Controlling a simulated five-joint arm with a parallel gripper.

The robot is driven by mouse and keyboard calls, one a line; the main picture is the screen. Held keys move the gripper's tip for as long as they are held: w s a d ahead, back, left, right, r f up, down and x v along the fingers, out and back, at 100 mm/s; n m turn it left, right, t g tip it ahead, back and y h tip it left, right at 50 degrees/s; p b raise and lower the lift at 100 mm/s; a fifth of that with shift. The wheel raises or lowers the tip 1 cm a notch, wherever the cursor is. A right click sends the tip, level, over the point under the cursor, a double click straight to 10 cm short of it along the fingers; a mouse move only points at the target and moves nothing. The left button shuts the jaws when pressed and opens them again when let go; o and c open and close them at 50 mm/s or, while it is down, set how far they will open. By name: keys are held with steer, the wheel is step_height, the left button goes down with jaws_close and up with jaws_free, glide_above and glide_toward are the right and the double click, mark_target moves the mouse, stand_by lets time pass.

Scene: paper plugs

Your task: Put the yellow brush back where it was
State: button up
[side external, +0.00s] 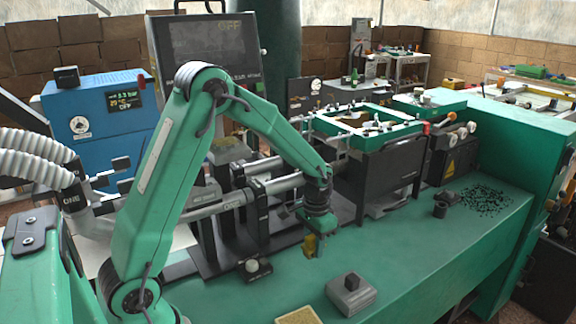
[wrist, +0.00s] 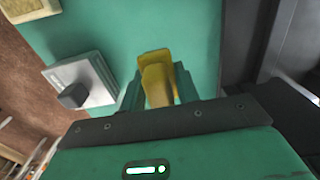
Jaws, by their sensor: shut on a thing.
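The yellow brush (side external: 309,246) is held in my gripper (side external: 314,240), over the green bench (side external: 405,262). In the wrist view the brush (wrist: 155,72) shows as a yellow block between the two green fingers of my gripper (wrist: 157,88), which are shut on it. The fingers hide part of its sides. I cannot tell whether its lower end touches the bench or hangs just above it. I cannot make out any marked place for the brush.
A grey box with a dark knob (side external: 351,293) sits to the right of the brush, and a tan pad (side external: 299,316) lies at the front edge. A small black switch block (side external: 254,268) is to the left. A black cup (side external: 440,207) and dark scraps (side external: 485,198) lie farther right.

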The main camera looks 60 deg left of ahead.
steer(key=shift+f, duration=2)
steer(key=shift+f, duration=0.1)
steer(key=o, duration=0.9)
steer(key=shift+o, duration=0.2)
step_height(320, 180, up, 12)
steer(key=shift+f, duration=0.1)
steer(key=shift+r, duration=0.2)
steer(key=shift+r, duration=0.1)
